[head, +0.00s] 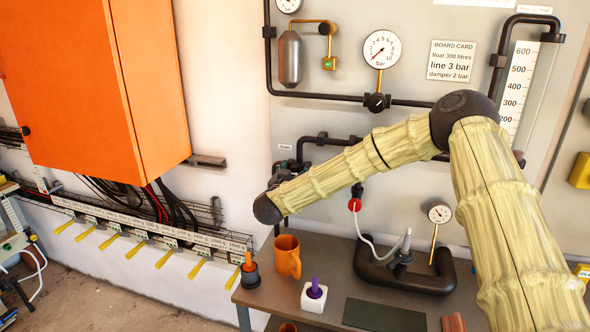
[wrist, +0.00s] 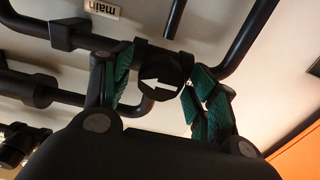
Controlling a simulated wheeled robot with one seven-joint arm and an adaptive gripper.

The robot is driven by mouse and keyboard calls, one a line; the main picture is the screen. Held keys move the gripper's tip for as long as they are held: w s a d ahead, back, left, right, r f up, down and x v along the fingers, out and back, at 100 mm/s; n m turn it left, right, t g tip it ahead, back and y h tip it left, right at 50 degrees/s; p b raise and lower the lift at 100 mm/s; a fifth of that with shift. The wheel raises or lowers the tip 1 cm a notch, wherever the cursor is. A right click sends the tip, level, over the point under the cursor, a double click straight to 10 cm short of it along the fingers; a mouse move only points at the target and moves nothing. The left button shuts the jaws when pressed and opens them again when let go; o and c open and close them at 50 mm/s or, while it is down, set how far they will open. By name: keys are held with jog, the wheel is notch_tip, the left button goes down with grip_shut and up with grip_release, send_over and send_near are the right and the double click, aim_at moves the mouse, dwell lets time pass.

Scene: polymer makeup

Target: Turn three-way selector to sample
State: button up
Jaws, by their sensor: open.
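The selector knob (wrist: 160,84) is black with a white arrow pointing left in the wrist view. It sits on a dark pipe junction. My gripper (wrist: 158,85) is open, with one green-padded finger on each side of the knob. I cannot tell whether either pad touches it. A "main" label (wrist: 103,10) shows near the pipes above left in the wrist view. No "sample" label is readable there. In the head view my arm reaches toward the dark pipes (head: 327,140) on the panel, and its end hides the knob and gripper.
A bench (head: 330,250) below the pipes holds an orange mug (head: 287,256), a white block with a purple peg (head: 313,298), and a dark U-shaped piece (head: 405,275). An orange cabinet (head: 90,80) stands left. A pressure gauge (head: 382,49) is above.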

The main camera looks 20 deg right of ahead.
jog(key=shift+w+d, duration=0.1)
jog(key=shift+c, duration=0.2)
jog(key=c, duration=1)
jog(key=shift+o, duration=0.2)
jog(key=shift+f+b, duration=0.1)
jog(key=shift+b, duration=0.25)
